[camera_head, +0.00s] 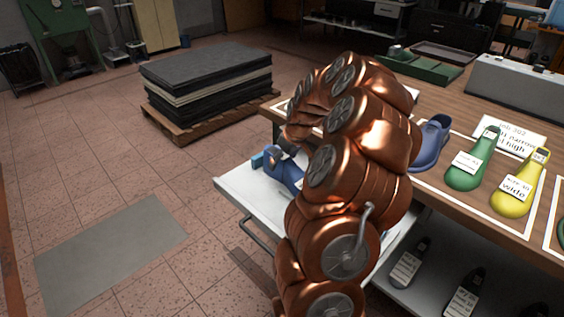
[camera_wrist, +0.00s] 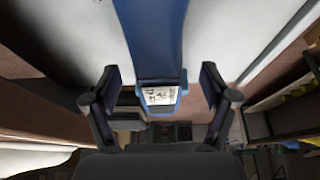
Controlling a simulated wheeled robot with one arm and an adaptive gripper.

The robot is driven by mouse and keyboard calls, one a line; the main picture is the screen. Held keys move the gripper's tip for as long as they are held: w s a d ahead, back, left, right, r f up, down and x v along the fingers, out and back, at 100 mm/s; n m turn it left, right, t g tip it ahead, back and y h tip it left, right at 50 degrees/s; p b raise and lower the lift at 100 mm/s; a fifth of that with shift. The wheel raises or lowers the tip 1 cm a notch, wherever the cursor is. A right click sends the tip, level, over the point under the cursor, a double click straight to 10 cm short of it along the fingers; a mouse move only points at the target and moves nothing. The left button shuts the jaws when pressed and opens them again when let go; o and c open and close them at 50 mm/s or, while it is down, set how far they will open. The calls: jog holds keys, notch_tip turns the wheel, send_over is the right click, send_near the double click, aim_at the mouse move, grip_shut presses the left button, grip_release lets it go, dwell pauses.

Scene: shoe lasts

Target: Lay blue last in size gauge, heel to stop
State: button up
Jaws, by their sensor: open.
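A blue last (camera_head: 287,172) lies on a white pulled-out surface (camera_head: 236,187) beside the bench, partly hidden by my copper arm. In the wrist view a blue last (camera_wrist: 158,40), with a white label at its near end, runs between the two fingers of my gripper (camera_wrist: 160,88). The gripper is open, with a gap on each side of the last. Another blue-grey last (camera_head: 431,143) stands on the bench, right of my arm.
A green last (camera_head: 466,172) and a yellow last (camera_head: 514,196) stand on the bench (camera_head: 447,200) in white outlines, near a sign. Dark lasts (camera_head: 464,294) sit on a lower shelf. A pallet with stacked sheets (camera_head: 205,85) stands behind. The floor at left is clear.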

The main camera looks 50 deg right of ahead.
jog(key=v, duration=0.9)
jog(key=shift+s+r, duration=0.25)
jog(key=shift+r, duration=0.4)
jog(key=shift+w+a+r, duration=0.1)
jog(key=shift+a, duration=0.1)
jog(key=s+a+r+n+g+y+p, duration=0.1)
jog(key=s+a+r+p, duration=0.15)
jog(key=a, duration=0.95)
jog(key=s+a+r+n+g+p, duration=0.15)
jog(key=a+r, duration=0.25)
jog(key=a, duration=0.8)
jog(key=s+a+g+p, duration=0.1)
jog(key=s+a, duration=0.3)
jog(key=s, duration=0.3)
jog(key=s+a+m+g+p, duration=0.1)
jog(key=s+a+p, duration=0.1)
jog(key=s+a, duration=0.2)
jog(key=s+a+m+g+h+p, duration=0.1)
jog(key=s+a, duration=0.3)
jog(key=s, duration=0.6)
jog(key=shift+s+a+g+p, duration=0.3)
jog(key=shift+a+g+p, duration=0.1)
jog(key=shift+p, duration=0.15)
